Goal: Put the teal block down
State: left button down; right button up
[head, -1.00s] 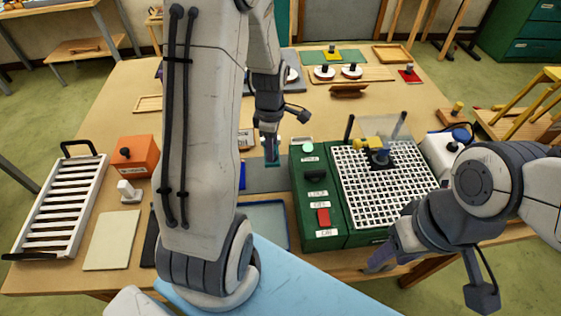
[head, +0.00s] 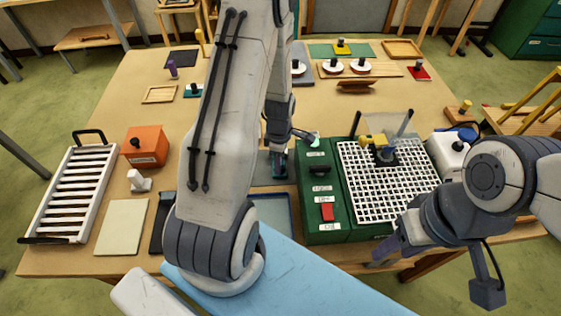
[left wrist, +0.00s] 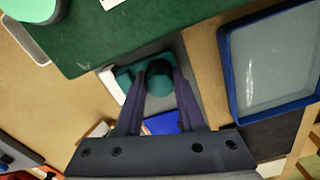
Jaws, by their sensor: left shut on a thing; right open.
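My left gripper (head: 278,166) points down just left of the green machine, and is shut on the teal block. A dark grey mat (head: 262,173) lies under and around the block. I cannot tell whether the block touches the mat. My right gripper (head: 388,248) is open and empty at the front right, near the table edge.
The green machine (head: 318,212) with a white grid (head: 385,190) stands close to the right of my left gripper. A blue-rimmed tray (left wrist: 229,75) lies in front of the mat. A white rack (head: 70,195) and orange box (head: 146,146) stand at left.

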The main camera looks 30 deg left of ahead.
pick_arm(q)
jog(key=shift+f, duration=0.2)
jog(key=c, duration=0.5)
grip_release()
jog(key=shift+r, duration=0.1)
